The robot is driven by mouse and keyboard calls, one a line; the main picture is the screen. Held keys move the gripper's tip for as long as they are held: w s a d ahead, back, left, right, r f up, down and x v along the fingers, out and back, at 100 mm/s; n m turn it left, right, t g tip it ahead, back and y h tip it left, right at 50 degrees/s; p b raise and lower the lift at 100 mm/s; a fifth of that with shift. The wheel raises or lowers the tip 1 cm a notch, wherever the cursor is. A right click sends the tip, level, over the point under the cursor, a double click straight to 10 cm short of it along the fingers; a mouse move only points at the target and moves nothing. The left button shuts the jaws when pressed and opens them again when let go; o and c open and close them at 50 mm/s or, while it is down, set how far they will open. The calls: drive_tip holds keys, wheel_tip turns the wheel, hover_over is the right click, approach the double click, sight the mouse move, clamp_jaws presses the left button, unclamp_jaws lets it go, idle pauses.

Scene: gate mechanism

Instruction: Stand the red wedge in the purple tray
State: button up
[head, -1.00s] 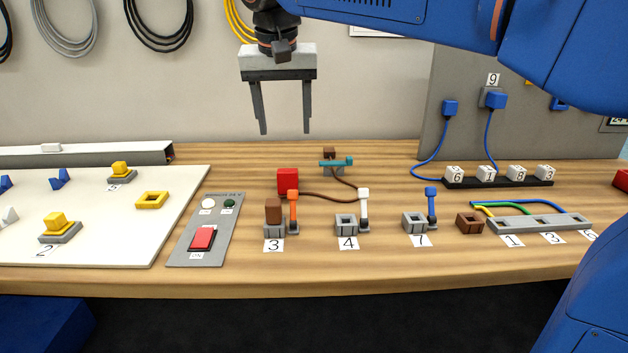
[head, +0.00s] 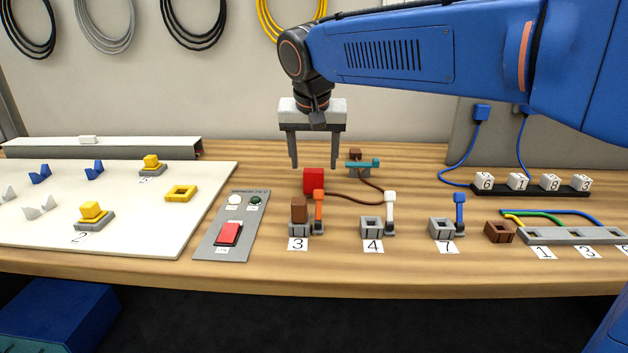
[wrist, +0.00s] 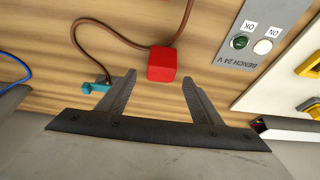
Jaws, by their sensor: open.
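My gripper (head: 315,165) is open and empty, fingers pointing down over the back middle of the bench. It also shows in the wrist view (wrist: 158,78). A red block (head: 313,180) stands on the wood just below the fingertips in the head view. In the wrist view the red block (wrist: 162,64) appears between and just beyond the fingertips, apart from them. It looks box-shaped; I cannot make out a wedge slope. I see no clear red wedge and no purple tray in either view.
A switch panel (head: 238,213) lies left. Grey sockets (head: 372,226) line the front. White numbered cubes (head: 518,182) stand right.

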sight(314, 169)
drive_tip(key=shift+w+x, duration=0.15)
drive_tip(key=shift+x, duration=1.3)
drive_tip(key=shift+w+x, duration=0.15)
drive_tip(key=shift+x, duration=1.35)
drive_tip(key=shift+r, duration=0.15)
drive_tip(key=c, duration=1.3)
drive_tip(key=shift+c, duration=0.2)
